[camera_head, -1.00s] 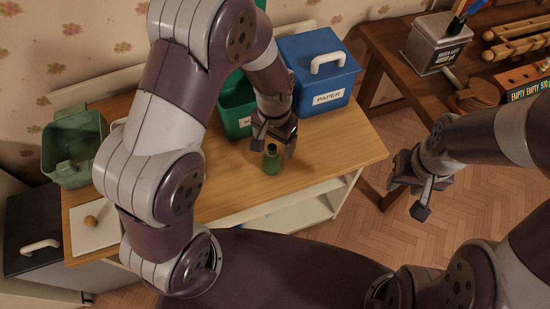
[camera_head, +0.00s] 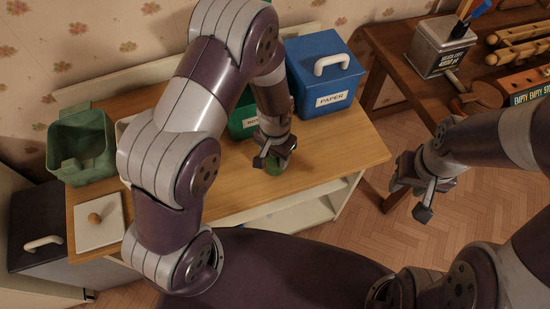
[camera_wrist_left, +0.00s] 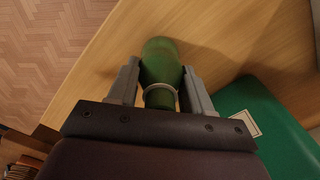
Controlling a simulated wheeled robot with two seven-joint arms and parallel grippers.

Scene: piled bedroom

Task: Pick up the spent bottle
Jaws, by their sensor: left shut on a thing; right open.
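The spent bottle is a small green bottle (camera_head: 275,168) on the wooden tabletop near its front edge. In the head view my left gripper (camera_head: 272,158) comes down over it and hides most of it. In the left wrist view the bottle (camera_wrist_left: 160,68) lies between the two grey fingers of my left gripper (camera_wrist_left: 162,88), which is shut on it around the neck end. A pale ring shows at the neck. I cannot tell whether it is clear of the table. My right gripper (camera_head: 425,185) is open and empty, over the floor to the right of the table.
A blue paper bin (camera_head: 325,80) and a green bin (camera_head: 240,122) stand behind my left gripper. A darker desk (camera_head: 400,60) with a tin stands at right. The table's right front is clear.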

